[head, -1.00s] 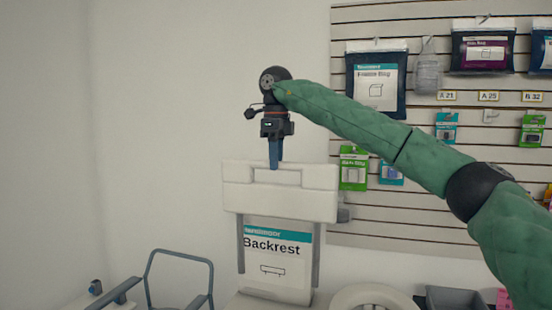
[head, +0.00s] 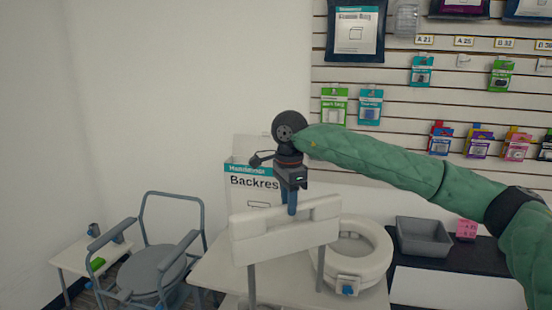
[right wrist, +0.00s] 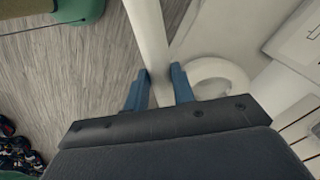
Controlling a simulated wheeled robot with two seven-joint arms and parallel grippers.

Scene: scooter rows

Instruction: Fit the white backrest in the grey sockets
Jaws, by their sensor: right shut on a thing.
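The white backrest (head: 284,238) has a slot near its top edge and two grey legs pointing down. My right gripper (head: 292,209) is shut on its top bar and holds it up, slightly tilted, in the head view. In the right wrist view, the blue fingers of my right gripper (right wrist: 159,88) sit on both sides of the white bar of the backrest (right wrist: 148,35). I cannot make out the grey sockets in either view. My left gripper is not in view.
Behind the backrest are a Backrest box (head: 243,180) and a white toilet seat ring (head: 377,266) on a white table (head: 215,270). A grey armchair frame (head: 160,265) stands left. A grey tray (head: 424,238) lies right. Hanging packets (head: 357,40) fill the wall.

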